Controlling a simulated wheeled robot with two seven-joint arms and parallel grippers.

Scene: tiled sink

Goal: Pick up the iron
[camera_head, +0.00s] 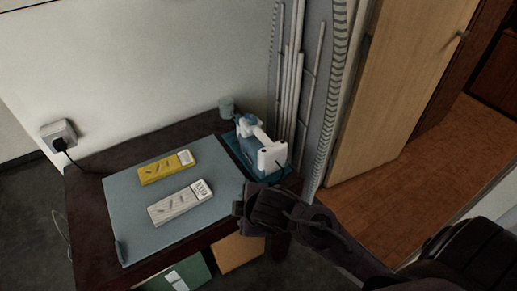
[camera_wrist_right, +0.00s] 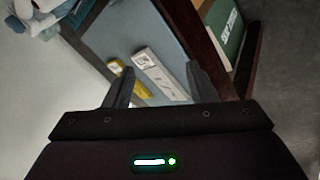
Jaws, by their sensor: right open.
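The iron (camera_head: 262,148), white and blue, stands on a teal pad at the back right corner of the dark table in the head view. In the right wrist view, part of the iron (camera_wrist_right: 38,14) shows at the top left, cut off by the frame edge. My right gripper (camera_head: 243,207) is in front of the iron, near the table's right front edge, and apart from it. In the right wrist view its two fingers (camera_wrist_right: 158,80) are spread with nothing held between them. My left gripper is not in view.
A blue-grey mat (camera_head: 130,205) covers much of the table. A yellow box (camera_head: 165,168) and a white box (camera_head: 178,204) lie on it. A green book (camera_wrist_right: 226,32) lies below.

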